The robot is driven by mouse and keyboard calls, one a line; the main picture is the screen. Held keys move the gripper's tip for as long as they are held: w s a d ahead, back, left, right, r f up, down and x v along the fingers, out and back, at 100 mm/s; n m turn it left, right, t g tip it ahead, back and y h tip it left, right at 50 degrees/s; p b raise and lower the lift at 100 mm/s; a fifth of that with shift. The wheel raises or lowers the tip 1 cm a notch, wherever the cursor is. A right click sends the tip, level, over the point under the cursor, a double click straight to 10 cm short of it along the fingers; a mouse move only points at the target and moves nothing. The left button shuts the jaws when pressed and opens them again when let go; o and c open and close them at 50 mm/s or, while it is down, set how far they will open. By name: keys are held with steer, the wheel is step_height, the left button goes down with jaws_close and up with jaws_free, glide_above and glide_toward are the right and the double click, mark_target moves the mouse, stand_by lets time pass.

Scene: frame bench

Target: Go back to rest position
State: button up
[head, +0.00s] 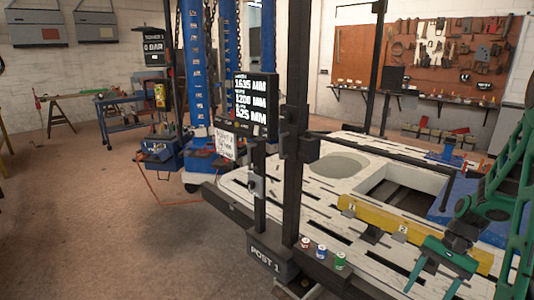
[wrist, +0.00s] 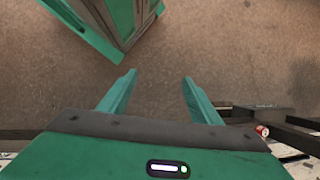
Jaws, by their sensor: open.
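My green gripper (head: 432,282) is at the lower right of the head view, in front of the white slotted bench (head: 245,185). In the wrist view my gripper (wrist: 158,78) has its two fingers spread apart, with only brown floor (wrist: 215,45) showing between them. It holds nothing. My green arm comes in from the right edge of the head view.
Red (head: 305,243), blue (head: 321,250) and green (head: 340,261) cans stand on the dark ledge by the black post (head: 298,120). A yellow bar (head: 385,225) lies across the bench. Blue columns (head: 195,70) stand behind. Floor at left (head: 90,220) is clear.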

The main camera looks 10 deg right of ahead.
steer(key=s+a+r+n+h, duration=0.2)
steer(key=s+a+r, duration=0.1)
steer(key=s+r, duration=0.5)
steer(key=s+a+r+n+t+h, duration=0.1)
steer(key=s+a+r+n+h, duration=0.1)
steer(key=s+r, duration=0.6)
steer(key=shift+a+n+t, duration=0.3)
steer(key=shift+a+n, duration=0.3)
steer(key=shift+a, duration=0.55)
steer(key=shift+r, duration=0.1)
steer(key=shift+w+f+h, duration=0.25)
steer(key=shift+w+h, duration=0.05)
steer(key=shift+w, duration=0.25)
